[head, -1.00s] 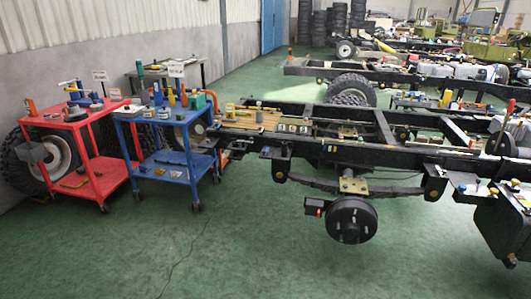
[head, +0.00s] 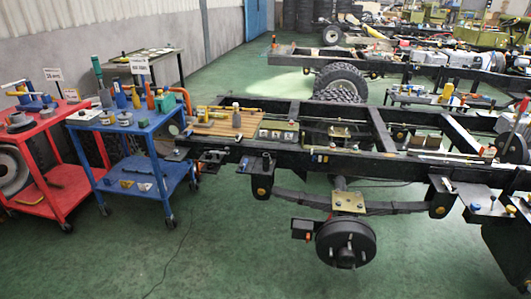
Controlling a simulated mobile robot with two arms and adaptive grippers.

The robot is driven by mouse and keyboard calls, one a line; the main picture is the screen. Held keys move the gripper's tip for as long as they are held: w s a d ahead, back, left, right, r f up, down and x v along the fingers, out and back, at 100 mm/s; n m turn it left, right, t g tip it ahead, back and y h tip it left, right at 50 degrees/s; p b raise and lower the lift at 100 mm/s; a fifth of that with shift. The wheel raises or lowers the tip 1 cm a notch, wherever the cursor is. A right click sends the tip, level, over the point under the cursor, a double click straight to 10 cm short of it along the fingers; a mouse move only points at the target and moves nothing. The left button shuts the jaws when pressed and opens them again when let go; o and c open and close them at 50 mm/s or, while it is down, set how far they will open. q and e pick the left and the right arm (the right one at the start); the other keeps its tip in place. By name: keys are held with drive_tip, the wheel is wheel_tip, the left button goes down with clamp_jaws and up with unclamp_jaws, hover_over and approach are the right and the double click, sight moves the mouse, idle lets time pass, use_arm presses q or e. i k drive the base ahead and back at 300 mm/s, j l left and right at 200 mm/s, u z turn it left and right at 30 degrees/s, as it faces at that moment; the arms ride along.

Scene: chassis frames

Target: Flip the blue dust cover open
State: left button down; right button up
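I cannot pick out the blue dust cover with certainty. A small blue part (head: 510,209) shows on the black bracket plate (head: 481,209) at the right side of the chassis frame, too small to make out its shape. The black chassis frame (head: 335,160) runs across the view, with a wheel hub (head: 345,243) below it. Neither of my grippers is in view.
A blue cart (head: 140,160) with bottles and small parts stands at the left, beside a red cart (head: 70,188). A wooden board (head: 213,123) with tools lies on the frame's left end.

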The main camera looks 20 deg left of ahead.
sight(242, 167)
drive_tip(key=i+j+z, duration=0.1)
drive_tip(key=i, duration=0.35)
drive_tip(key=i+j, duration=0.2)
drive_tip(key=i, duration=0.2)
drive_tip(key=i+j+z, duration=0.15)
drive_tip(key=i, duration=0.3)
